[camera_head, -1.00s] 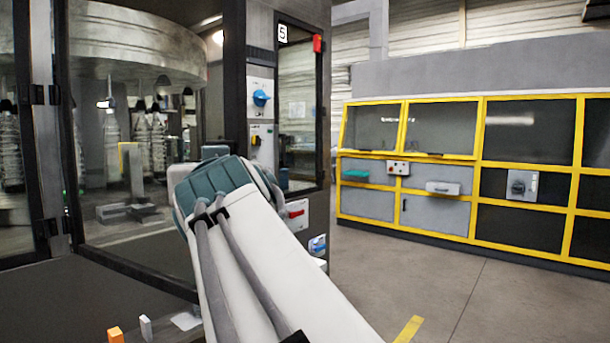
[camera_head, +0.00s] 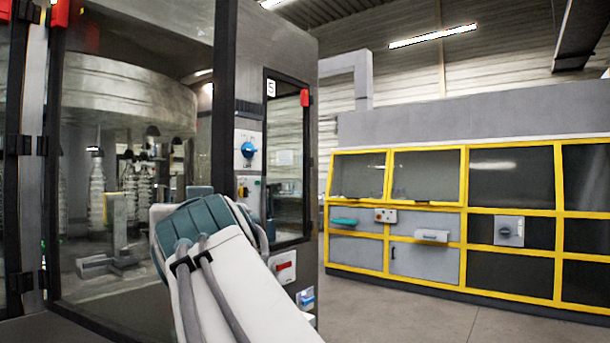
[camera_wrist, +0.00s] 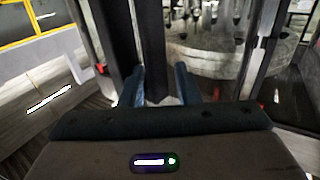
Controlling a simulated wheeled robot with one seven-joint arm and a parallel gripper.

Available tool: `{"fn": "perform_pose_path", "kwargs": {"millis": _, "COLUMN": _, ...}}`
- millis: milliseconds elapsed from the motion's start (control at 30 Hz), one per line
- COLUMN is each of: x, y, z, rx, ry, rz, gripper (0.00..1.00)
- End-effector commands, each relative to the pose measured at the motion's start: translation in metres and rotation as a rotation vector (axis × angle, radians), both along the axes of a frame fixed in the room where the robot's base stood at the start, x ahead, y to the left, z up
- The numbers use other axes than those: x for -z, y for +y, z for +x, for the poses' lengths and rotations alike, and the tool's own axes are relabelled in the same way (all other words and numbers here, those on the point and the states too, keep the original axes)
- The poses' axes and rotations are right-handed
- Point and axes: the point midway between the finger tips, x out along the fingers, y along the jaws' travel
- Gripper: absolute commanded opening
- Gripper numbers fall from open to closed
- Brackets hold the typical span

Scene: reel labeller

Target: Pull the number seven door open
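No door marked seven shows in the head view; the only readable label is a "5" on a narrow dark-framed glass door (camera_head: 286,160). A large glass panel (camera_head: 130,70) in a dark frame stands left of it, with the round machine behind. My arm crosses the lower middle of the head view and my gripper is hidden there. In the wrist view my gripper (camera_wrist: 161,85) has its two fingers apart, with nothing seen held between them. A dark upright post (camera_wrist: 151,45) shows beyond and between the fingertips; I cannot tell whether they touch it.
A control panel with a blue rotary switch (camera_head: 248,150) is beside the door marked 5. Red pieces sit at the frame tops, one at the right (camera_head: 305,97). A low yellow-framed cabinet (camera_head: 470,225) stands at the right. Grey floor (camera_head: 400,305) before it is clear.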

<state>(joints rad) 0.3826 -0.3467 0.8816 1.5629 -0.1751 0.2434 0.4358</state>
Motion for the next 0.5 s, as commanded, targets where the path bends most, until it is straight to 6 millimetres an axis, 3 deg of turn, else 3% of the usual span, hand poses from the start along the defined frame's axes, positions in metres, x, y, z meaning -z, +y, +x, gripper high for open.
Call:
{"fn": "perform_pose_path", "kwargs": {"millis": 33, "x": -0.017, "y": 0.000, "z": 0.000, "rx": -0.002, "ry": -0.003, "rz": 0.003, "gripper": 0.29}}
{"fn": "perform_pose_path", "kwargs": {"millis": 67, "x": -0.022, "y": 0.000, "z": 0.000, "rx": -0.002, "ry": -0.003, "rz": 0.003, "gripper": 0.29}}
{"fn": "perform_pose_path", "kwargs": {"millis": 500, "x": -0.042, "y": -0.045, "z": 0.004, "rx": -0.001, "ry": -0.002, "rz": 0.002, "gripper": 0.29}}
